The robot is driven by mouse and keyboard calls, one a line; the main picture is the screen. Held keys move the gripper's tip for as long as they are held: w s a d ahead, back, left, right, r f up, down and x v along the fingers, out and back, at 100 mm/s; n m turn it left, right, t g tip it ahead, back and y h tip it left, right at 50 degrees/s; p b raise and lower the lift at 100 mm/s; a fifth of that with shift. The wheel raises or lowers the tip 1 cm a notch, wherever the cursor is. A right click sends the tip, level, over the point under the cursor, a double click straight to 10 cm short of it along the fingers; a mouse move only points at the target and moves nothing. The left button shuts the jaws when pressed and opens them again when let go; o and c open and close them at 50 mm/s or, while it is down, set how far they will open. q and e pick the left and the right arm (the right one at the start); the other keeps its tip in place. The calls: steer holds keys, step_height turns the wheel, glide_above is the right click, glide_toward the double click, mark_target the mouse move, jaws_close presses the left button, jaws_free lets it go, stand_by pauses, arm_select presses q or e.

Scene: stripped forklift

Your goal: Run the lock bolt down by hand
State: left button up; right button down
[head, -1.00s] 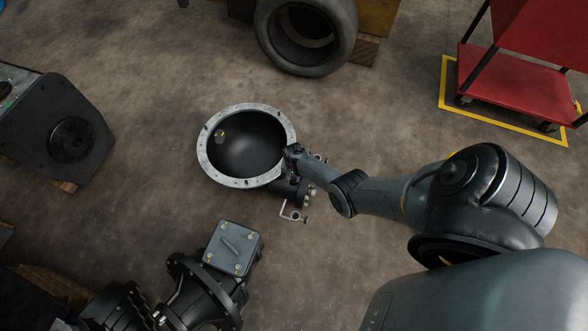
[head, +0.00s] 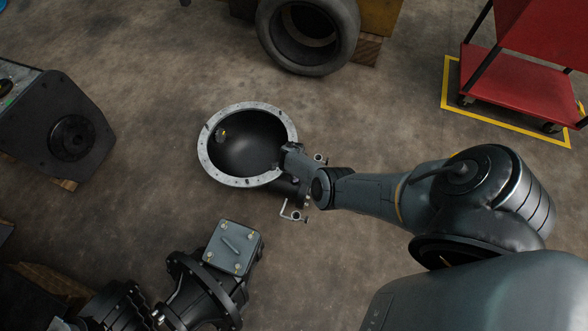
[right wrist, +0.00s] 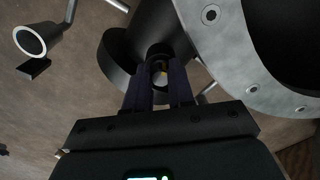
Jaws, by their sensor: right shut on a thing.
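The open, bowl-shaped dark housing with a pale bolted flange ring (head: 206,164) stands on the floor in the middle of the head view. Part of its flange (right wrist: 215,52) shows at the upper right of the right wrist view. My right gripper (head: 290,162) is at the housing's right side, beside the ring. In the right wrist view its fingers (right wrist: 161,82) are close together at a dark round boss (right wrist: 118,58). They are shut on a small, yellowish-tipped piece, seemingly the lock bolt (right wrist: 160,70), mostly hidden between them. My left gripper is not in view.
A thin bent lever (head: 290,213) sticks out below the housing. A dark gearbox with a grey cover (head: 233,247) lies at lower left, a black block (head: 70,125) at far left. A tyre (head: 268,35) and red cart (head: 515,85) are behind.

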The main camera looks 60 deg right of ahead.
steer(key=m+b, duration=0.1)
steer(key=m, duration=0.4)
steer(key=shift+w+d+m, duration=0.1)
steer(key=shift+w+m, duration=0.05)
steer(key=shift+m, duration=0.15)
steer(key=m+b, duration=0.1)
steer(key=m, duration=0.1)
steer(key=shift+m, duration=0.4)
steer(key=shift+d+r+m+b, duration=0.1)
steer(key=shift+m+b, duration=0.3)
steer(key=shift+m, duration=0.3)
steer(key=c, duration=1)
jaws_free()
steer(key=shift+o, duration=0.2)
